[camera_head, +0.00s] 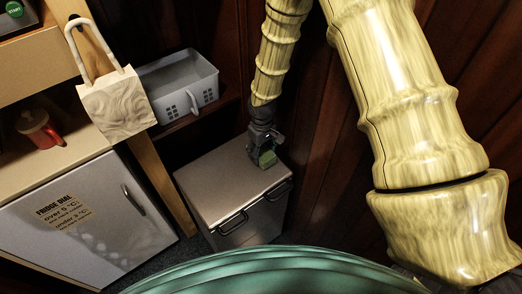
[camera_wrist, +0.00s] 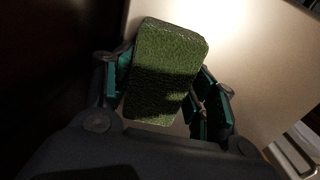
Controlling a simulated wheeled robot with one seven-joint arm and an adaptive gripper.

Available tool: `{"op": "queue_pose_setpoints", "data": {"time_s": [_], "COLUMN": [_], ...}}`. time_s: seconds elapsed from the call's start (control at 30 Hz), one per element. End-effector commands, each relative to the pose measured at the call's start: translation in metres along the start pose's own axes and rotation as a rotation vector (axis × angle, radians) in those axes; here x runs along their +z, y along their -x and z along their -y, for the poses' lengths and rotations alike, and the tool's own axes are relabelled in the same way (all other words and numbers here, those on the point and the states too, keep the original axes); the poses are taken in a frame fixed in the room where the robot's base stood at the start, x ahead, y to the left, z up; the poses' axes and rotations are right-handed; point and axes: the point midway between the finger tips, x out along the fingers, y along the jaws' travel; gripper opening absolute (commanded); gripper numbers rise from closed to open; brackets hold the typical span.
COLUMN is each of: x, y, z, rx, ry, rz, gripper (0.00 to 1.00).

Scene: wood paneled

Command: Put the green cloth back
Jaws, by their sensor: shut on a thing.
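The green cloth (camera_wrist: 163,72) is a thick, textured green block in the wrist view. My gripper (camera_wrist: 165,85) is shut on it, with a finger on each side. In the head view the green cloth (camera_head: 267,158) shows small at the tip of my gripper (camera_head: 263,150). It is over the top of a metallic cabinet with two dark handles (camera_head: 222,180). I cannot tell whether the cloth touches that top. My gripper hides part of the cloth.
A grey basket (camera_head: 178,88) sits on a shelf left of my gripper. A red mug (camera_head: 42,130) stands on the counter (camera_head: 75,155) above a white fridge (camera_head: 85,220). Dark wood panels stand close behind my arm. The cabinet top looks otherwise clear.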

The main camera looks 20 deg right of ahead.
Motion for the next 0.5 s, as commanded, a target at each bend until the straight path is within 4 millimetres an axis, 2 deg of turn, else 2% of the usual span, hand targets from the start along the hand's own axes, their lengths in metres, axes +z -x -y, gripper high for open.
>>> {"op": "queue_pose_setpoints", "data": {"time_s": [0.27, 0.3, 0.4, 0.5], "x": [0.0001, 0.0, 0.0, 0.0], "y": [-0.0028, -0.0026, -0.0023, -0.0023], "z": [-0.0001, -0.0001, -0.0001, -0.0001], "rx": [0.0, 0.0, 0.0, 0.0], "ry": [-0.001, -0.001, -0.001, -0.001], "rz": [0.0, 0.0, 0.0, 0.0], "gripper": [0.3, 0.6, 0.78, 0.78]}}
